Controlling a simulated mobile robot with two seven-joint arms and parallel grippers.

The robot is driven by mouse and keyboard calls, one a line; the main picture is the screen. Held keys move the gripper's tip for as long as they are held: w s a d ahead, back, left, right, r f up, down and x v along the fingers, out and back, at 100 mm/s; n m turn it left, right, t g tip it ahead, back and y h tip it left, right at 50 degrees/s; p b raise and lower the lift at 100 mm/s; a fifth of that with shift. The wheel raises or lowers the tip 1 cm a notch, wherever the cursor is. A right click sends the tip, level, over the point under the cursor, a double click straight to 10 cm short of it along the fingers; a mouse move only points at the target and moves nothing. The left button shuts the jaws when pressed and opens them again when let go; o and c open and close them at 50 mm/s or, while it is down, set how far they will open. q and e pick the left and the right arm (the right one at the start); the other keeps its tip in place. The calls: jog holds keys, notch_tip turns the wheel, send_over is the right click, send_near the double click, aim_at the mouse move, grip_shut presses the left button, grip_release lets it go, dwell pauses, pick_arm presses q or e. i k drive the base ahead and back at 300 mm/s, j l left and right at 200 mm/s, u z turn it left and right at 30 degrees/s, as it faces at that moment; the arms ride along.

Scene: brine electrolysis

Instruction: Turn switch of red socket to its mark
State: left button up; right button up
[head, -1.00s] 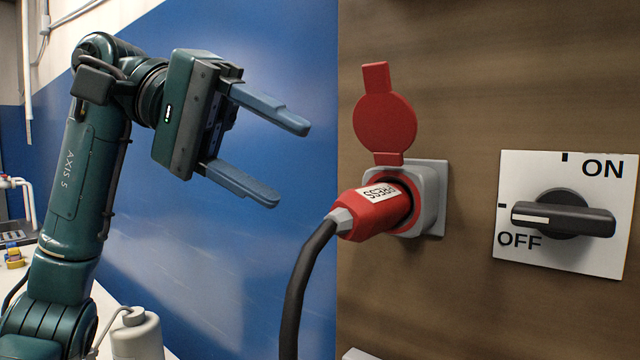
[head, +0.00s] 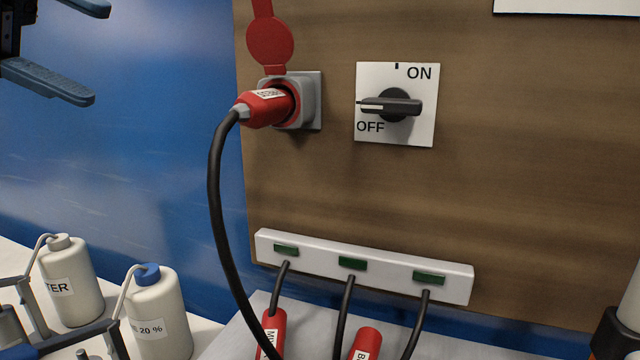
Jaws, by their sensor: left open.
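The black rotary switch (head: 405,105) sits on a white plate (head: 421,134) marked ON at top right and OFF at lower left. Its handle lies horizontal, with the white-striped end to the left, by the OFF mark. The ON tick is at the plate's top middle. Left of it is the grey-framed red socket (head: 309,105), with its red lid (head: 270,42) raised. A red plug (head: 265,107) with a black cable is seated in it. My left gripper (head: 88,50) is open and empty, well left of the socket and partly cut off. My right gripper is not in view.
A white strip (head: 455,289) with several green-marked slots and cables is mounted below. Red connectors (head: 272,334) hang there. Two wash bottles (head: 160,310) (head: 72,285) stand at lower left. The plug's black cable (head: 216,190) hangs down. The panel right of the switch is clear.

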aim_at(393, 104)
jog(key=k, duration=1.65)
